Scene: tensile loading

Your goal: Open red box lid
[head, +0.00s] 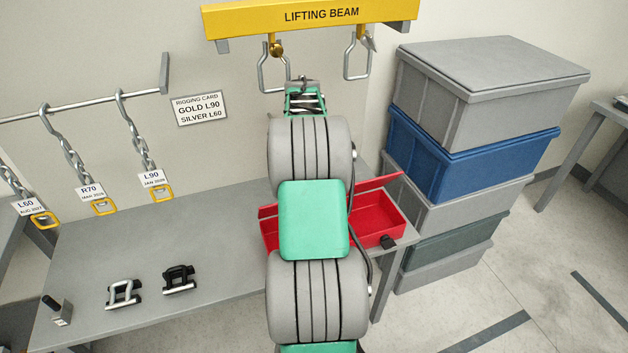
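The red box (378,218) sits on the right end of the grey table, partly hidden behind my arm. Its inside shows to the right of my arm and looks empty there. A thin red panel (376,184) stands along its back edge; I cannot tell whether this is the raised lid or the back wall. A small black piece (388,242) is at its front right. My gripper (300,84) is at the far end of my arm, above and behind the box, just below the lifting beam. Its fingers are too small and covered to read.
A yellow lifting beam (330,15) with hanging metal loops is overhead. Several chains with tags hang from a rail (80,107) at left. Stacked bins (470,130) stand at right.

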